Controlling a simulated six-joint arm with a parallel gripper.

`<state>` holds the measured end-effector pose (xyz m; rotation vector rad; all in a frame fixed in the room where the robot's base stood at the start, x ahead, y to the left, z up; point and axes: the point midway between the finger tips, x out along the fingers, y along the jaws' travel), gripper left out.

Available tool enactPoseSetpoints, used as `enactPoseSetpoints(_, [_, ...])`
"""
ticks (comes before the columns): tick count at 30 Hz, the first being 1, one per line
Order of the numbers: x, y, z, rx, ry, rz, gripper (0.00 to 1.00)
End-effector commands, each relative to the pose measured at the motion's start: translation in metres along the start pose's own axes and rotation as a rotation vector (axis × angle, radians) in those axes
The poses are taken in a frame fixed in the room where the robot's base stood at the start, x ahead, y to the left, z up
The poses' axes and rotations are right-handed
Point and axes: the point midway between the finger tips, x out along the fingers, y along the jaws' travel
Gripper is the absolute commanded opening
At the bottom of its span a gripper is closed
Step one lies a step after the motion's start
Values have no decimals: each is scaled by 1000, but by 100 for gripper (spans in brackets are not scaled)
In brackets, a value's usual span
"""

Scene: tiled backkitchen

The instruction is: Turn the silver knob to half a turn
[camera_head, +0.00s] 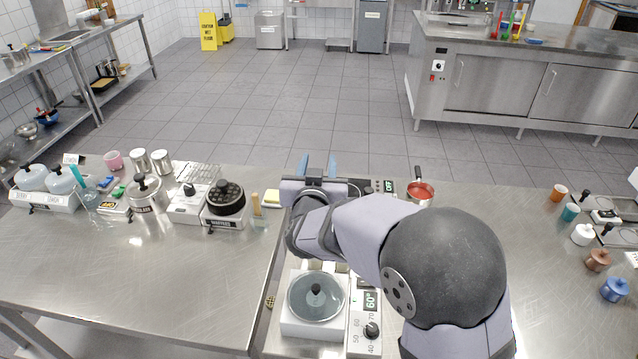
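My gripper (318,163) is near the middle of the picture, over the back part of the steel counter, with its two blue fingers apart and nothing visible between them. I cannot make out a silver knob; my arm covers part of the counter. A unit with a small OFF display (388,186) stands just right of my gripper, mostly hidden by the arm. Closer to the camera, a white unit (312,331) carries a glass-lidded pan (316,297). Its panel has a 60° display (371,300) and a dark knob (372,330).
A red pan (420,190) stands right of the OFF display. Several coloured cups and jars, including a blue jar (614,290), stand far right. The counter between is bare.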

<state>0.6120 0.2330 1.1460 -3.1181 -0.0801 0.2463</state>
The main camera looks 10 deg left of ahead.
Motion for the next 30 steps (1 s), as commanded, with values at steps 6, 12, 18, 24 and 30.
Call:
enactPoseSetpoints(6, [-2, -13, -3, -7, 133, 93, 39])
enactPoseSetpoints(12, [-4, -12, -7, -9, 160, 120, 39])
enactPoseSetpoints(18, [-3, -12, -1, -10, 157, 119, 39])
enactPoseSetpoints(24, [1, -12, 21, -13, 154, 118, 39])
enactPoseSetpoints(30, [6, -11, 54, -13, 153, 118, 39])
